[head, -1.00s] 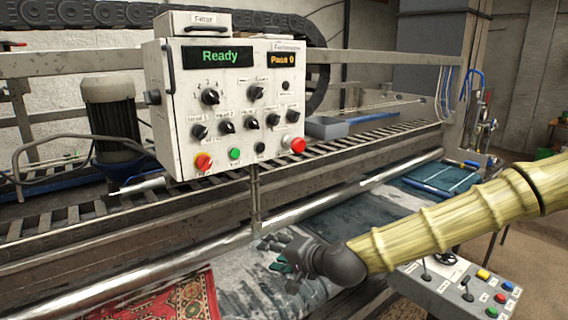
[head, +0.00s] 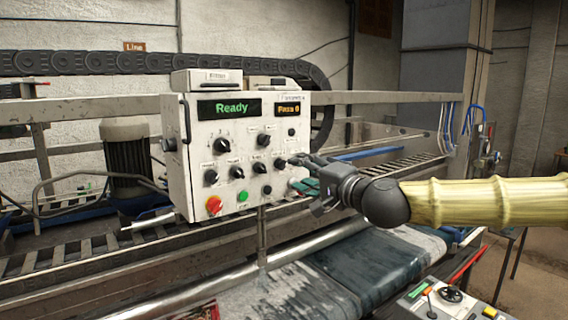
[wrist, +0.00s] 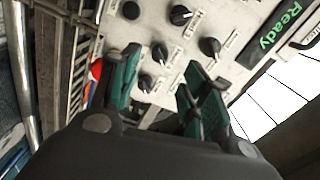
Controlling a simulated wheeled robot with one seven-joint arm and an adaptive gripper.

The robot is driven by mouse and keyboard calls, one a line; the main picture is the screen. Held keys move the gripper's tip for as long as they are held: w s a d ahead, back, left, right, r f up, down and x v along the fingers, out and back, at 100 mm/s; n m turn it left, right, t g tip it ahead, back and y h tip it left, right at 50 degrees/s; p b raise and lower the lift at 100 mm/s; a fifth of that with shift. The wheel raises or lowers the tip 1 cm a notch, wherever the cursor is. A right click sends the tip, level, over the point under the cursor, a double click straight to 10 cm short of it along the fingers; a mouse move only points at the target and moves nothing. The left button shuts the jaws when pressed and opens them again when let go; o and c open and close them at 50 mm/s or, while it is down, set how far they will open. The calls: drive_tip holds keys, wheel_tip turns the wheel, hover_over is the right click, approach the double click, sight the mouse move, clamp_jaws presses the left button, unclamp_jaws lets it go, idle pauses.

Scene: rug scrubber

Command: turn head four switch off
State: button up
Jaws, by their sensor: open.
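The white control panel (head: 190,130) carries a row of black rotary switches in the head view. The fourth from the left (head: 280,163) appears to be the head four switch; its label is too small to read surely. My gripper (head: 303,172) is open at the panel's right edge, close to this switch. Contact cannot be told.
A metal roller (head: 310,245) lies below. A second control box (head: 450,300) stands at lower right.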

sight(285, 166)
drive_tip(key=shift+p+x, duration=1.55)
drive_tip(key=shift+x, duration=2.05)
drive_tip(key=shift+c, duration=0.5)
